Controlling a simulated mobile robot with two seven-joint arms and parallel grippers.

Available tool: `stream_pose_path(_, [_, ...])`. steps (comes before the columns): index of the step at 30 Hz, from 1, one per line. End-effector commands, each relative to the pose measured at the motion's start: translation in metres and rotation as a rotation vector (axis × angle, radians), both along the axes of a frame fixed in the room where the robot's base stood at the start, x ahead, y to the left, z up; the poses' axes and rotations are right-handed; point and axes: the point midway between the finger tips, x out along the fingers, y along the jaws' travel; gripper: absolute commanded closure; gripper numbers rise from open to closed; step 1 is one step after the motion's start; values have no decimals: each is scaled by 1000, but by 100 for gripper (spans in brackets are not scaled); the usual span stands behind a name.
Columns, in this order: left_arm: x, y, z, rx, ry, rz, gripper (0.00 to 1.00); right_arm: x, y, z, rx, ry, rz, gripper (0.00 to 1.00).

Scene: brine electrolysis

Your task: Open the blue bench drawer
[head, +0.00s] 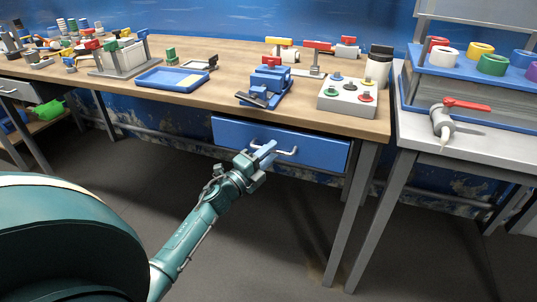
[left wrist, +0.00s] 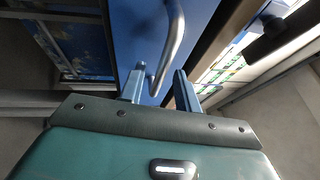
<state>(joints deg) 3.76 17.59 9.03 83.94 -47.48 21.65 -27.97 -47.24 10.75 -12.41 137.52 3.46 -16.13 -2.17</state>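The blue bench drawer (head: 318,152) hangs under the wooden bench top, and its front looks flush with the bench. A grey metal bar handle (head: 288,152) is on its front; the left part is hidden behind my gripper. My left gripper (head: 266,151) is at the handle's left part. In the left wrist view, the handle (left wrist: 175,40) curves down over the blue drawer front (left wrist: 137,30). My left gripper (left wrist: 161,82) has its two fingers apart, with the handle's near end between them in the picture. Contact cannot be told. My right gripper is not in view.
The wooden bench (head: 225,60) carries a blue tray (head: 172,80), a blue clamp-like device (head: 264,86) and a button box (head: 347,97). A bench leg (head: 354,215) stands right of the drawer. A grey table (head: 470,150) stands farther right. The floor before the drawer is clear.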

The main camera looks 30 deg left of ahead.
Motion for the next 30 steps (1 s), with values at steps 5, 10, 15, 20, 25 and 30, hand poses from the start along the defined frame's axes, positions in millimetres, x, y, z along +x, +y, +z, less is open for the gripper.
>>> stream_pose_path(5, [0, 0, 0, 0, 0, 0, 75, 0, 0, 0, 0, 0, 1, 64])
stream_pose_path(10, [0, 0, 0, 0, 0, 0, 89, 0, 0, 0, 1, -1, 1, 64])
stream_pose_path(15, [0, 0, 0, 0, 0, -1, 100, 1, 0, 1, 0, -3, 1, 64])
stream_pose_path(20, [-1, 0, 0, 0, 0, -1, 100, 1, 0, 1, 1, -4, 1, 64])
stream_pose_path(25, [-1, 0, 0, 0, 0, -1, 100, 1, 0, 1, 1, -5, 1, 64])
stream_pose_path(30, [-1, 0, 0, 0, 0, -1, 100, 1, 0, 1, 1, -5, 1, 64])
